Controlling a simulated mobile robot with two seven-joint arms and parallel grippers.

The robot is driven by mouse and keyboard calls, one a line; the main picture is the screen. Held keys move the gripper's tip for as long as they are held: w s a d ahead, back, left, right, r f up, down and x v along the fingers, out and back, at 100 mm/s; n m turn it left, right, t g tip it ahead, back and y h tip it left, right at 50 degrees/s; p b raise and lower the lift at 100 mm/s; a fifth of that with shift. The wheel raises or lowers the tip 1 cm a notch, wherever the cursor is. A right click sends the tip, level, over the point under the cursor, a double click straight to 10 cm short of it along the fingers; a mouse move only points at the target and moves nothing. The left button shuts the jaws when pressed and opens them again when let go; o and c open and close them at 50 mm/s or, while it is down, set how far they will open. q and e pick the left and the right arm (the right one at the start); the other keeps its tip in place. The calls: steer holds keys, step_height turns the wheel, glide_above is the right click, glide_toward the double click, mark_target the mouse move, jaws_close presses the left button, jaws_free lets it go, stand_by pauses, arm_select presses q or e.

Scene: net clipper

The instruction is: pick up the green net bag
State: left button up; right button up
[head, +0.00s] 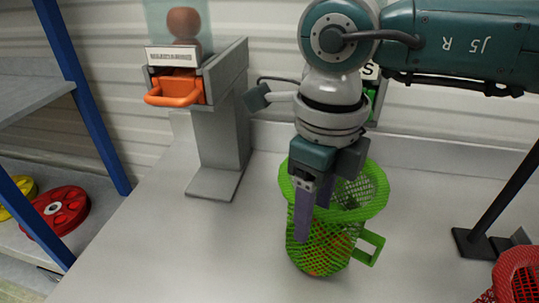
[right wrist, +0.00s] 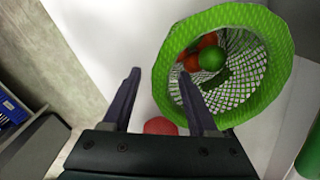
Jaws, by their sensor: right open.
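The green net bag (head: 303,252) stands upright and open on the light grey table, with a wide solid green rim and a green handle loop at its lower right. In the right wrist view the bag's rim (right wrist: 276,45) fills the upper right, and a green ball and red or orange pieces show inside. My right gripper (head: 312,222) points down at the bag's near left rim in the head view. It is open; in the right wrist view one finger overlaps the rim and the other is left of the bag (right wrist: 159,73). Contact cannot be told. My left gripper is out of view.
A grey stand with an orange clipper (head: 176,91) stands at the back left. A red net basket (head: 515,270) and a black post foot (head: 478,243) are at the right. The table left of the bag is clear. A blue-framed shelf with red and yellow discs is far left.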

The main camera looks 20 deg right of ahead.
jaws_close()
stand_by(0.4)
stand_by(1.0)
